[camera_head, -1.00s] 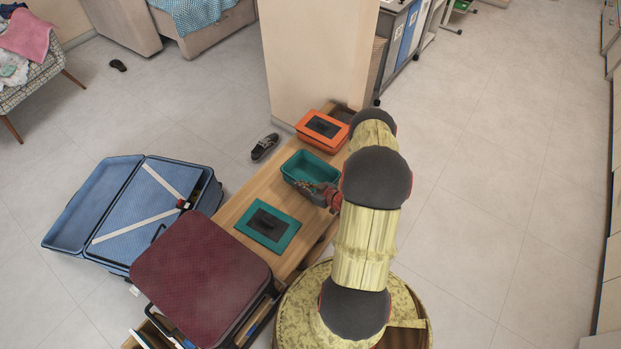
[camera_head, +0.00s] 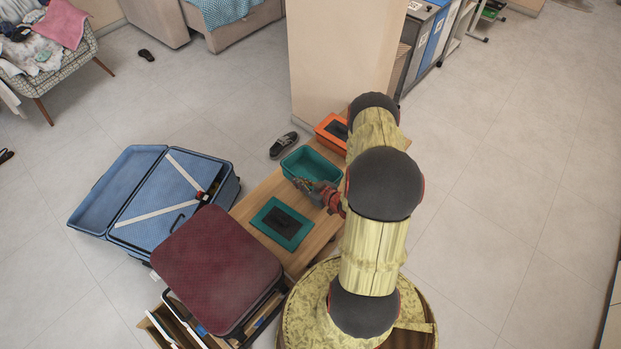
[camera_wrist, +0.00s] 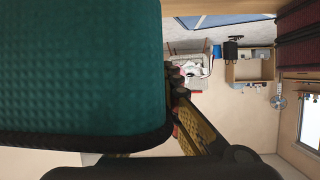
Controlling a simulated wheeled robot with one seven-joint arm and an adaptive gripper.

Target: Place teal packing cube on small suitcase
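A deep teal box-like piece (camera_head: 330,159), which I take as the teal packing cube, is at my gripper (camera_head: 324,192), over the far part of the wooden bench. In the wrist view its quilted teal side with black edging (camera_wrist: 80,70) fills the left, against a finger of my gripper (camera_wrist: 178,100). My gripper appears shut on its near edge; the other finger is hidden. A flat teal piece with a dark panel (camera_head: 265,214) lies on the bench. A maroon suitcase (camera_head: 215,265) lies closed at the near left. A larger blue suitcase (camera_head: 150,215) lies open behind it.
The wooden bench (camera_head: 262,190) runs from the maroon suitcase to a pillar (camera_head: 340,60). An orange piece (camera_head: 325,135) lies at its far end. A shoe (camera_head: 283,145) is on the floor beside it. Floor on the right is clear.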

